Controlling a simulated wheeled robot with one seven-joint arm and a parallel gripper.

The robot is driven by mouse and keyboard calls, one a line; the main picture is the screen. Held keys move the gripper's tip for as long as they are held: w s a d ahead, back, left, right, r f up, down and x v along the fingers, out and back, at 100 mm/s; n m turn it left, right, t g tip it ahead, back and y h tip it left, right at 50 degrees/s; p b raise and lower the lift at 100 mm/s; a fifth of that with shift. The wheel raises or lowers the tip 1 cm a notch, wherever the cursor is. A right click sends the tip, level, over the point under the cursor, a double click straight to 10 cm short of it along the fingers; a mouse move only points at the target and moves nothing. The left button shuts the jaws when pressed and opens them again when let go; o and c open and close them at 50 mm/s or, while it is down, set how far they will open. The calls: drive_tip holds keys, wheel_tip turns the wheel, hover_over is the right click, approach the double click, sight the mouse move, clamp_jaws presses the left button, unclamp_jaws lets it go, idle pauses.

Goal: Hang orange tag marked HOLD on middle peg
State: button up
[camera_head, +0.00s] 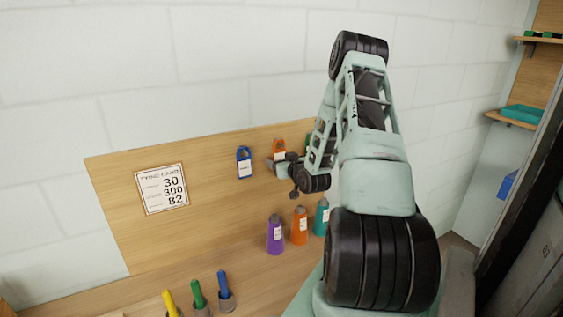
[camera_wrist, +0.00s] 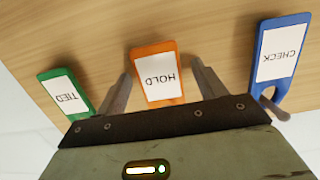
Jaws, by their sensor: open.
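The orange tag (camera_wrist: 154,76) has a white label reading HOLD, upside down in the wrist view. It lies against the wooden board, between the blue CHECK tag (camera_wrist: 281,57) and the green TIED tag (camera_wrist: 64,94). My gripper (camera_wrist: 160,72) is open, one finger on each side of the orange tag, with small gaps visible. The tag's top end and any middle peg are hidden behind my gripper body. In the head view the orange tag (camera_head: 279,146) shows just above my gripper (camera_head: 277,165). The blue tag hangs on a peg (camera_wrist: 277,110).
The wooden board (camera_head: 110,210) carries a white card (camera_head: 162,189) with numbers. Yellow, green and blue handled tools (camera_head: 197,292) stand at the front. My arm hides most of the green tag.

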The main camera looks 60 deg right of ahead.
drive_tip(key=shift+s, duration=0.1)
drive_tip(key=p+v, duration=0.4)
drive_tip(key=v, duration=1.3)
drive_tip(key=shift+s+a, duration=0.1)
